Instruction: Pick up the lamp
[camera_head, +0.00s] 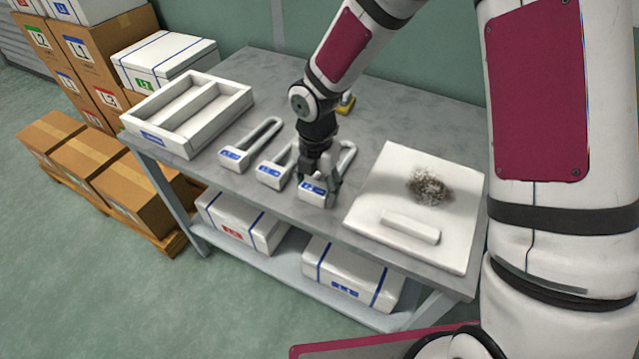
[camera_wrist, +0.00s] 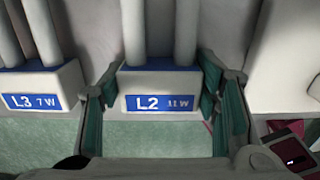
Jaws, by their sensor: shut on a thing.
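Several white U-shaped lamps with blue labels lie in a row on the grey table (camera_head: 376,110). My gripper (camera_head: 320,190) is shut on the rightmost lamp (camera_head: 313,195), at its base near the table's front edge. In the wrist view this lamp (camera_wrist: 161,88) reads "L2 11 W", and the fingers of my gripper (camera_wrist: 163,105) stand at both sides of its base. The lamp beside it (camera_wrist: 42,88) reads "L3 7 W"; it also shows in the head view (camera_head: 271,172). Another lamp (camera_head: 236,157) lies further left. I cannot tell whether the held lamp touches the table.
A white tray with two long slots (camera_head: 150,135) stands at the table's left. A white board (camera_head: 462,222) with a dark scorched patch (camera_head: 429,186) and a white bar (camera_head: 410,226) lies at the right. A small yellow object (camera_head: 347,103) is behind my gripper. White boxes (camera_head: 235,223) fill the lower shelf.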

